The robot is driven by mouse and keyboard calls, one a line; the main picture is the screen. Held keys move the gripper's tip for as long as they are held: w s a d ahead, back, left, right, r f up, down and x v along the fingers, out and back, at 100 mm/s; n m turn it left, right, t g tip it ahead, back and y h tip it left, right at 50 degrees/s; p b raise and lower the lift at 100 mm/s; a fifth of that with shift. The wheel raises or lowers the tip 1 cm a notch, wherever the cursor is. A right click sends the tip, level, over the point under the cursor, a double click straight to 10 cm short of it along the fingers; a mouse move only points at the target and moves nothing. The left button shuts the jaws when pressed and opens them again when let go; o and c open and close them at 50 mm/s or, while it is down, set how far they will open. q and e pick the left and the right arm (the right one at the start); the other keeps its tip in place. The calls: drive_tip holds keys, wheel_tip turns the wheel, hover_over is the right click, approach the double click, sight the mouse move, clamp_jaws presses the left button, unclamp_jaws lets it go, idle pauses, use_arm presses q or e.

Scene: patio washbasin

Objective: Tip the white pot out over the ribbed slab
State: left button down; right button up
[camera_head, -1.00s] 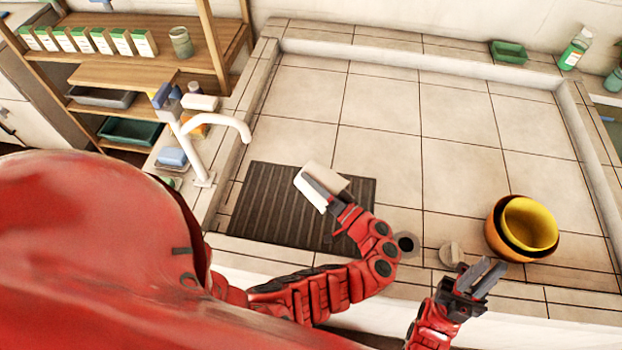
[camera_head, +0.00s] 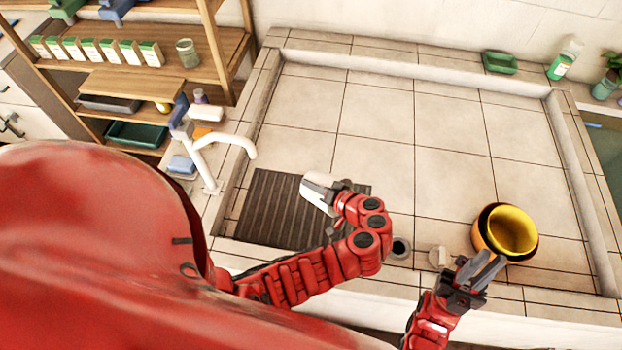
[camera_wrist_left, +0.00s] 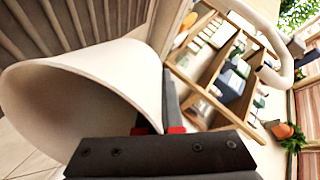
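The white pot (camera_head: 312,198) is tilted over on its side above the dark ribbed slab (camera_head: 265,210). My left gripper (camera_head: 330,190) is shut on the pot's wall and partly covers it in the head view. In the left wrist view the pot (camera_wrist_left: 95,95) fills the left side, with its wide rim toward the finger; the ribbed slab (camera_wrist_left: 50,25) shows behind it. I see no contents in or falling from the pot.
A white faucet (camera_head: 225,150) rises left of the slab. The tiled basin floor (camera_head: 375,120) behind is clear.

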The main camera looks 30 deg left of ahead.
use_arm(q)
drive_tip(key=shift+r+h, duration=0.25)
drive_tip(key=shift+h, duration=0.15)
wheel_tip(320, 180, up, 3)
drive_tip(key=g+h+p, duration=0.1)
drive_tip(key=h+p, duration=0.4)
drive_tip(key=p, duration=0.1)
drive_tip(key=shift+a, duration=0.15)
drive_tip(key=shift+g+h+p, duration=0.3)
drive_tip(key=shift+h+p, duration=0.1)
drive_tip(key=shift+p, duration=0.05)
drive_tip(key=shift+f+h, duration=0.15)
drive_tip(key=shift+h, duration=0.25)
drive_tip(key=shift+w+r+n+h+p, duration=0.1)
drive_tip(key=shift+r+n+h+p, duration=0.2)
drive_tip(key=shift+r+h, duration=0.3)
drive_tip(key=shift+g+h, duration=0.3)
drive_tip(key=shift+h, duration=0.7)
drive_tip(key=shift+r+h, duration=0.2)
drive_tip(key=shift+h, duration=0.1)
drive_tip(key=shift+r+g+h, duration=0.5)
drive_tip(key=shift+h, duration=0.6)
drive_tip(key=shift+r, duration=0.15)
